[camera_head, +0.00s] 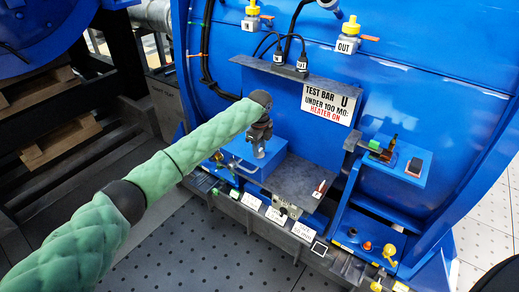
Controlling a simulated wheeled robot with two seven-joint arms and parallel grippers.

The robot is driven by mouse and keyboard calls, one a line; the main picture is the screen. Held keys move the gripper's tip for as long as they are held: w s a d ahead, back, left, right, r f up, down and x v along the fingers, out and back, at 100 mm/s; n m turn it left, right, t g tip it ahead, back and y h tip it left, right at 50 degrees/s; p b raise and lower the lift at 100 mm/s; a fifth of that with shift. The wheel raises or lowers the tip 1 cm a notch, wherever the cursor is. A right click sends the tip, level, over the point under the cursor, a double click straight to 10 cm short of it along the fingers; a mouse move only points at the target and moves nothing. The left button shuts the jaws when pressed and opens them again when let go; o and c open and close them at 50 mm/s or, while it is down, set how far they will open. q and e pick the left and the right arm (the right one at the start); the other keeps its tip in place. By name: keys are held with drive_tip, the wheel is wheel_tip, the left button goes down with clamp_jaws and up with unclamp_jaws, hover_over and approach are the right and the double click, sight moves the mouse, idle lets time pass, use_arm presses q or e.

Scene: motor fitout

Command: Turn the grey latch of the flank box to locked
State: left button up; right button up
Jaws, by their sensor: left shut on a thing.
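The flank box appears to be the blue box (273,161) on the flank of the big blue motor housing, with a thin wire handle (240,165) on its front. My left gripper (259,151) reaches in from the left and points down at this box. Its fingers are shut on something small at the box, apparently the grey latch. The latch is hidden by the fingers, so its angle cannot be told. My right gripper is not in view.
A grey plate (300,182) lies right of the gripper. A small blue shelf (402,160) with a red-topped switch stands to the right. Labelled grey ledge (265,215) runs below. Perforated floor (190,250) is clear.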

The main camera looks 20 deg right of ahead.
use_arm(q)
drive_tip(key=shift+m, duration=0.4)
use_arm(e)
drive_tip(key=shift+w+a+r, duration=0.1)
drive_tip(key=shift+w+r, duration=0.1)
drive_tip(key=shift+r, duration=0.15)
use_arm(q)
drive_tip(key=o, duration=1)
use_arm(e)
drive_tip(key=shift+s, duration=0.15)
use_arm(q)
drive_tip(key=shift+r, duration=0.15)
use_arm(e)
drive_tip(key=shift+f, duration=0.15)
use_arm(q)
drive_tip(key=shift+r+b, duration=0.3)
drive_tip(key=shift+b, duration=0.05)
wheel_tip(320, 180, up, 7)
drive_tip(key=shift+f+b, duration=0.1)
drive_tip(key=shift+b, duration=1)
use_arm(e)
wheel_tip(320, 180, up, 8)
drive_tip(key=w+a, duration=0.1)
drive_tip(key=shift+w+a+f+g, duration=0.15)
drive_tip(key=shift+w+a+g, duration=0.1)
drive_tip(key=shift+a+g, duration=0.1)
